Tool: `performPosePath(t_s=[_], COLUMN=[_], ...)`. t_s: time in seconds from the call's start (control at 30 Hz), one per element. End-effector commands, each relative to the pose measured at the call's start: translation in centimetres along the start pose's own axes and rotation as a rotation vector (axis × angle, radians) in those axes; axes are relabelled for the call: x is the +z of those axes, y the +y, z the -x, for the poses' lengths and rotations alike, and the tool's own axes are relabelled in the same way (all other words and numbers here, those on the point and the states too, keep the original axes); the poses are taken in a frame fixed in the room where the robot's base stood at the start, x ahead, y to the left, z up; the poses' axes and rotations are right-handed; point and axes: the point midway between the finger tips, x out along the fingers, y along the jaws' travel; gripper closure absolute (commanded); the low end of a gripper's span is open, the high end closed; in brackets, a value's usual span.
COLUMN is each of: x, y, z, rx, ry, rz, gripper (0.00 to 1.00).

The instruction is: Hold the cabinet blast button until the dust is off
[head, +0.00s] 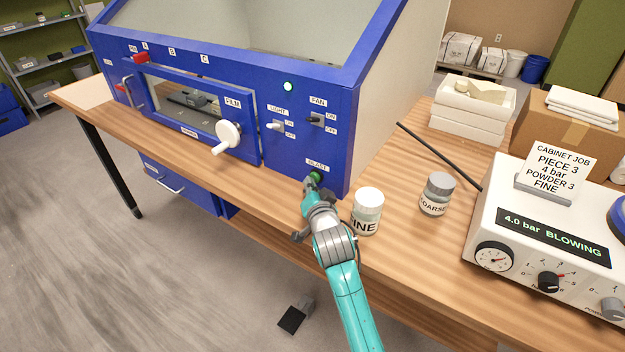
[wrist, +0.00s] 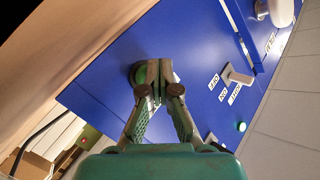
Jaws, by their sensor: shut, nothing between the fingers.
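The blue blast cabinet (head: 280,140) stands on the wooden bench, with a window in its front. Its green blast button (head: 316,177) is at the lower right of the front, under the BLAST label. My gripper (head: 311,184) is shut and empty, with its fingertips at the button and apparently against it. In the wrist view the closed fingertips (wrist: 156,72) cover much of the button, so how deep it is pressed is hidden. The control box display (head: 553,238) reads 4.0 bar BLOWING. A piece (head: 190,98) shows small behind the window; its dust cannot be made out.
A FINE jar (head: 367,212) stands close to the right of my gripper, with a COARSE jar (head: 437,194) beyond it. A black hose (head: 440,156) runs to the control box. The light switch (head: 276,126) and fan switch (head: 316,119) are above the button.

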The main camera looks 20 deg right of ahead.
Motion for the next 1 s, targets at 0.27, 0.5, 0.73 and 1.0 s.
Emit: performPosePath(t_s=[0.27,0.5,0.73,1.0], x=[0.0,0.0,0.3,0.9], y=[0.0,0.0,-0.3,-0.9], z=[0.0,0.0,0.4,1.2], rx=[0.0,0.0,0.0,0.0], ry=[0.001,0.001,0.0,0.0], rz=[0.0,0.0,0.002,0.001], gripper=[1.0,1.0,1.0,1.0])
